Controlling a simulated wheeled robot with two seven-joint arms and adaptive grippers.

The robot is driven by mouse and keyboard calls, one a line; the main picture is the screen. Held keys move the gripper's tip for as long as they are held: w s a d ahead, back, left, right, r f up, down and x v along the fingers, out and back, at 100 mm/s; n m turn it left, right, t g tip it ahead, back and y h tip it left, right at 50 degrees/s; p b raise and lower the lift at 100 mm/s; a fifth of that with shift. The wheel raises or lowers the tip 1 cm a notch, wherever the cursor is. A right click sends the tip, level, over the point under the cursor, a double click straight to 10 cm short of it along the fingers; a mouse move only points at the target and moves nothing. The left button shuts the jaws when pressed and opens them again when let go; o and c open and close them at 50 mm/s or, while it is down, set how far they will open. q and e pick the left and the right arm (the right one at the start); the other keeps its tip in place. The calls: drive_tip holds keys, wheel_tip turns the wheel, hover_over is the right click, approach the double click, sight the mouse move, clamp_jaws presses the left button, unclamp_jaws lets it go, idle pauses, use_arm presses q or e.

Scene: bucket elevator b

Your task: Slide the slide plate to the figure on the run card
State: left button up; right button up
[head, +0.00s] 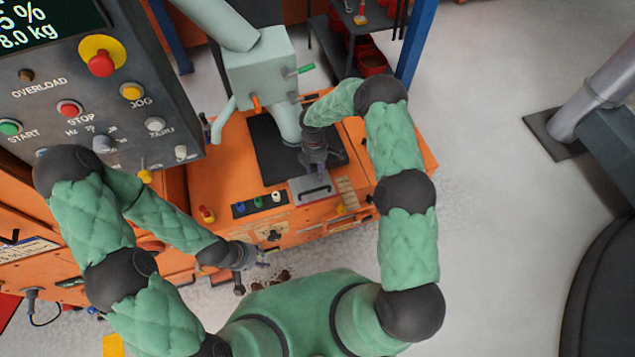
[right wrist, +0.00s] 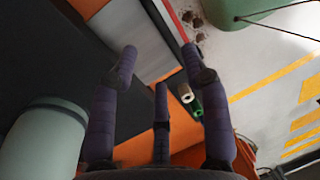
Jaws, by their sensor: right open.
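The slide plate (head: 312,188) is a small grey plate with a dark handle, set in the front of the orange machine top beside the black mat. My right gripper (head: 316,166) is open and points down just behind the plate, over the mat's edge. Its spread, empty fingers (right wrist: 160,68) show in the right wrist view; contact with the plate cannot be made out. My left gripper (head: 262,262) hangs in front of the orange machine, apart from the plate; its fingers are too small to read. A white card (head: 28,248) is on the orange front at left; its figure is unreadable.
A grey control box (head: 95,85) with buttons stands at upper left. A pale green spout (head: 285,120) comes down onto the black mat (head: 268,150). Several coloured knobs (head: 258,202) sit left of the plate. Open floor (head: 490,200) lies at right.

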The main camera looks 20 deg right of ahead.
drive_tip(key=f, duration=0.2)
drive_tip(key=s+f+b, duration=0.1)
drive_tip(key=f, duration=0.5)
drive_tip(key=shift+s+f, duration=0.1)
drive_tip(key=shift+s, duration=0.2)
drive_tip(key=shift+c, duration=0.3)
clamp_jaws()
